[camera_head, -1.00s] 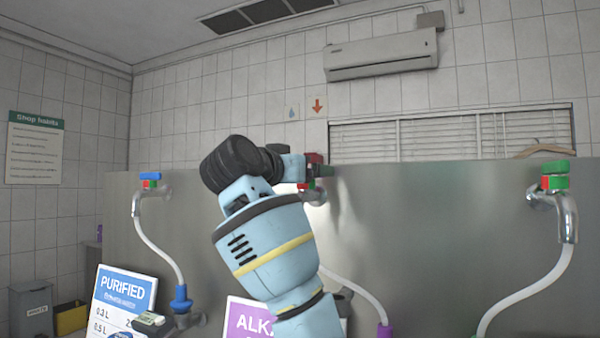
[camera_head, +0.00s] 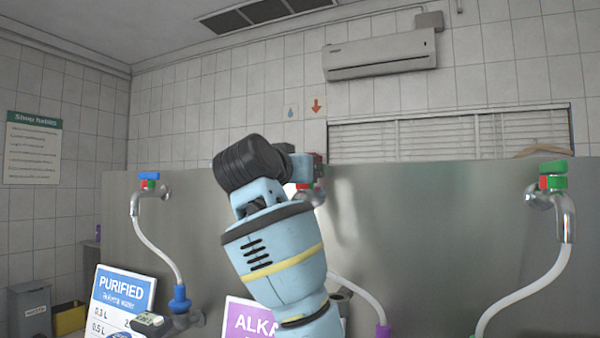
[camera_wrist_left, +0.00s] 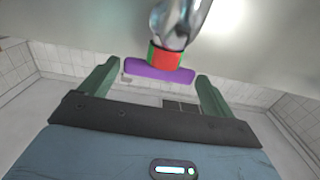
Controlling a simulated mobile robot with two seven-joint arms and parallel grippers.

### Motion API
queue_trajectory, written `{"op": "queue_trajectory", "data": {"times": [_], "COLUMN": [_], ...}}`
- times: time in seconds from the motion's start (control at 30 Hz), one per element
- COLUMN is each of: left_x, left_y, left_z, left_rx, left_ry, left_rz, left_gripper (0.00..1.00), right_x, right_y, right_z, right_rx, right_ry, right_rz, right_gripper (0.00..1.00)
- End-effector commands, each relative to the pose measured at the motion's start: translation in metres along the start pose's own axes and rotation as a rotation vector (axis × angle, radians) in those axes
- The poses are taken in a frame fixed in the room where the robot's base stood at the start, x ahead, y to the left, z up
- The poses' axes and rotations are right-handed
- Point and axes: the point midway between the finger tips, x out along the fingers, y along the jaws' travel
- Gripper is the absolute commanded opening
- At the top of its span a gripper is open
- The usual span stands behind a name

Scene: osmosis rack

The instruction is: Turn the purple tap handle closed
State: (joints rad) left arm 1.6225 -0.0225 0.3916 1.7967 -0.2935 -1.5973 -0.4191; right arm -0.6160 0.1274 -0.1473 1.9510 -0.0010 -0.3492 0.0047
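The purple tap handle (camera_wrist_left: 158,71) shows in the left wrist view as a bar beneath a red and green collar (camera_wrist_left: 165,57) on a chrome tap (camera_wrist_left: 178,20). My left gripper (camera_wrist_left: 155,80) is open, with one green finger beyond each end of the handle. Gaps show between the fingers and the handle ends, so nothing is gripped. In the head view my left arm (camera_head: 275,245) covers the handle; only a bit of the tap's red and green collar (camera_head: 305,187) shows past the wrist. My right gripper is in neither view.
A blue-handled tap (camera_head: 149,177) stands at the left and a green-handled tap (camera_head: 553,168) at the right on the steel panel (camera_head: 430,230). White hoses hang from them. A purple sign (camera_head: 250,318) and a blue PURIFIED sign (camera_head: 122,290) stand below.

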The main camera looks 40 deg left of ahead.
Motion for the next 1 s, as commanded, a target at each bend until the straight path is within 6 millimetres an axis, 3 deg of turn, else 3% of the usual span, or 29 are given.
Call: {"op": "queue_trajectory", "data": {"times": [0.1,0.37,0.8,1.0], "left_x": [0.000,-0.004,-0.065,-0.077], "left_y": [0.000,0.000,-0.001,0.000], "left_z": [0.000,-0.001,-0.001,0.000], "left_rx": [0.000,-0.001,-0.001,0.000], "left_ry": [0.000,0.001,0.003,0.001], "left_rz": [0.000,0.001,-0.001,0.000], "left_gripper": [1.00,1.00,1.00,1.00], "right_x": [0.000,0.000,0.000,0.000], "right_y": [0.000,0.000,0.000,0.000], "right_z": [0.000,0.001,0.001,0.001], "right_rx": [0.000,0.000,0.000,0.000], "right_ry": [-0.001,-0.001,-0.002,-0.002], "right_rz": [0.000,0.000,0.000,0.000], "right_gripper": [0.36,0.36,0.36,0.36]}}
